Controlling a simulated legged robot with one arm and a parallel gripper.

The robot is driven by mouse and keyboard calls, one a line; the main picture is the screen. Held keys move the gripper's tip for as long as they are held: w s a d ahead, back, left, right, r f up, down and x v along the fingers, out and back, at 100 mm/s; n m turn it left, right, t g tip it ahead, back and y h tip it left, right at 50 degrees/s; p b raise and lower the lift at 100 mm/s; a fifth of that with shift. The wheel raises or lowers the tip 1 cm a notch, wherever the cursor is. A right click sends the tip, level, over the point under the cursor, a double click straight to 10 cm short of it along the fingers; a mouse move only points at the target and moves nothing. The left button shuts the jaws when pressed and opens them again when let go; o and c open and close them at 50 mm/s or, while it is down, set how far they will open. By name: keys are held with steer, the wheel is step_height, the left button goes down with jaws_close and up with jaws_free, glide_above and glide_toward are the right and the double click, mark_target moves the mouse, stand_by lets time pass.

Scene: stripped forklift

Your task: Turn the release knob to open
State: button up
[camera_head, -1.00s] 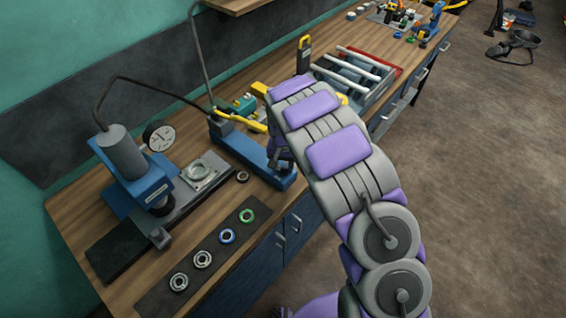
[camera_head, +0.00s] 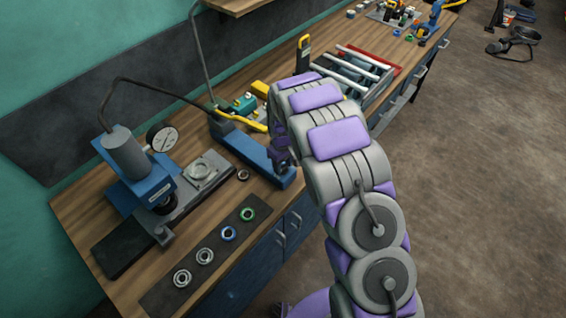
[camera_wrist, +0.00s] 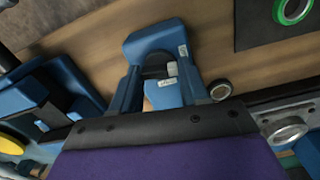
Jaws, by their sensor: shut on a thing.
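The blue hand pump (camera_head: 250,150) lies on the bench, with its near end at my gripper (camera_head: 281,154). In the wrist view, the pump's blue end block (camera_wrist: 155,38) shows beyond my fingertips, with small white labels beside a dark release knob (camera_wrist: 154,70). My gripper (camera_wrist: 158,76) has one finger on each side of the knob and is shut on it. The lower part of the knob is hard to make out between the fingers. In the head view my arm and gripper hide the knob.
A blue press with a gauge (camera_head: 162,137) stands left of the pump, joined by a black hose. A dark mat (camera_head: 200,262) with several rings lies along the bench's front edge.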

steer(key=shift+w+a+r+n, duration=0.1)
steer(key=shift+w+r+n, duration=0.15)
steer(key=shift+n, duration=0.65)
steer(key=o, duration=1.1)
steer(key=shift+s+f, duration=0.1)
steer(key=shift+f, duration=0.1)
steer(key=shift+c, duration=0.2)
step_height(320, 180, up, 17)
steer(key=shift+r, duration=0.15)
steer(key=shift+a, duration=0.1)
